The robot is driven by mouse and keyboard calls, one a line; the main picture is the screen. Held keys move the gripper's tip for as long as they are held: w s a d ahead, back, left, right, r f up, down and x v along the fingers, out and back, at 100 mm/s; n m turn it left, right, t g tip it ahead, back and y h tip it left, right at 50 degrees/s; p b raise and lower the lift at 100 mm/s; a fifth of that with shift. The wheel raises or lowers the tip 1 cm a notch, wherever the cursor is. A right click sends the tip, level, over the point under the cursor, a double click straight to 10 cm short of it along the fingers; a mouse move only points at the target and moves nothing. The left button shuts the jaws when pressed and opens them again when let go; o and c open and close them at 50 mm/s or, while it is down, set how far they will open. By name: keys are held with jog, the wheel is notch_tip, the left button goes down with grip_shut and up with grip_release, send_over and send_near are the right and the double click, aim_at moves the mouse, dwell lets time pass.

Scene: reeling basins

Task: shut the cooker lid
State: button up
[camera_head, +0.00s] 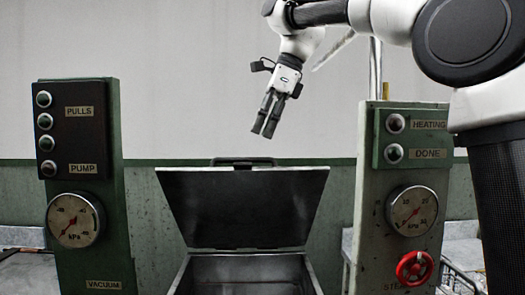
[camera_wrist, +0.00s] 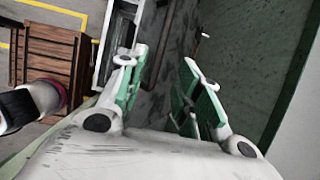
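The cooker lid (camera_head: 243,205) stands open in the head view, tilted up and back, with its dark inner face toward the camera. Its dark handle (camera_head: 243,162) shows along the top edge. Below it the metal cooker basin (camera_head: 245,271) is open; only its upper part is in view. My gripper (camera_head: 262,132) hangs in the air above the lid's upper edge, a little right of the handle in the picture, pointing down. In the wrist view my gripper (camera_wrist: 166,58) has its fingers apart with nothing between them.
A green panel (camera_head: 128,200) with a vacuum gauge stands left of the cooker. A panel (camera_head: 372,215) with a gauge and red valve wheel (camera_head: 414,268) stands right. A wooden crate (camera_wrist: 52,62) shows at the left of the wrist view. The air around my gripper looks clear.

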jog(key=x, duration=0.7)
jog(key=shift+d, duration=0.1)
grip_shut()
